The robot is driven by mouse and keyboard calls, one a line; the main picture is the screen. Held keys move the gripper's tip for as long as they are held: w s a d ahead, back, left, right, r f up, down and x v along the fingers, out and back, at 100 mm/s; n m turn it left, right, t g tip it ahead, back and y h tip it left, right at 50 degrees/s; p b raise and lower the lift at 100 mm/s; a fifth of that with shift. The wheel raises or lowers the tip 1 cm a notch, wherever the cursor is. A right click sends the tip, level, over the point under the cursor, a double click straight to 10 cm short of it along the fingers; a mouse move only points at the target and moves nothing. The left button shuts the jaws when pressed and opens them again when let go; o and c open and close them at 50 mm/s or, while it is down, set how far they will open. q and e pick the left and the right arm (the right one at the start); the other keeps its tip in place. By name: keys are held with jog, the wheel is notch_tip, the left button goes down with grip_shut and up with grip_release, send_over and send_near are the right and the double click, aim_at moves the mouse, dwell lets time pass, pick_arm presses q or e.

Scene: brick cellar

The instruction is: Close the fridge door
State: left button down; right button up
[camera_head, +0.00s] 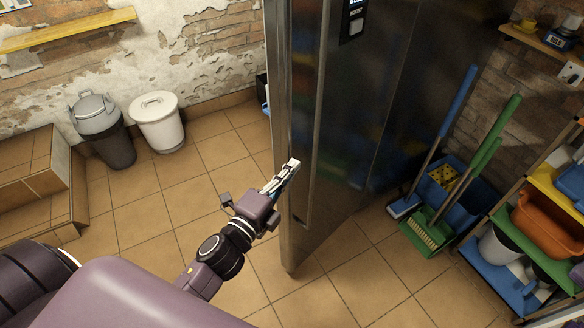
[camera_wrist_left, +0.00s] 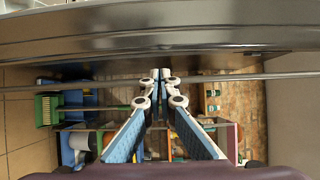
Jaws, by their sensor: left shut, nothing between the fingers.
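The fridge door (camera_head: 375,110) is a tall, dark, glossy metal panel in the middle of the head view, with a small display near its top. It stands at an angle to the room, and its long bright edge (camera_head: 281,120) faces me. My left gripper (camera_head: 291,165) is shut and empty, with its fingertips overlapping this edge in the picture; contact is unclear. In the left wrist view, the closed fingertips (camera_wrist_left: 161,74) lie just below the broad metal panel (camera_wrist_left: 160,30), and a thin metal bar (camera_wrist_left: 230,79) runs crosswise by them. The fridge's inside is not visible. My right gripper is not in view.
A white bin (camera_head: 158,122) and a dark lidded bin (camera_head: 104,130) stand by the left wall. Brooms and a blue bucket (camera_head: 455,200) stand right of the door, near a shelf with an orange tub (camera_head: 548,222). Tiled floor is clear below the door.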

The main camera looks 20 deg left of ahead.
aim_at(305, 152)
pick_arm(q)
jog(key=w, duration=0.2)
jog(key=w+p, duration=0.1)
jog(key=w, duration=0.1)
jog(key=w+d, duration=0.1)
jog(key=w, duration=0.1)
jog(key=shift+w+r, duration=0.1)
jog(key=shift+w, duration=0.15)
jog(key=shift+w+d, duration=0.1)
jog(key=shift+w, duration=0.45)
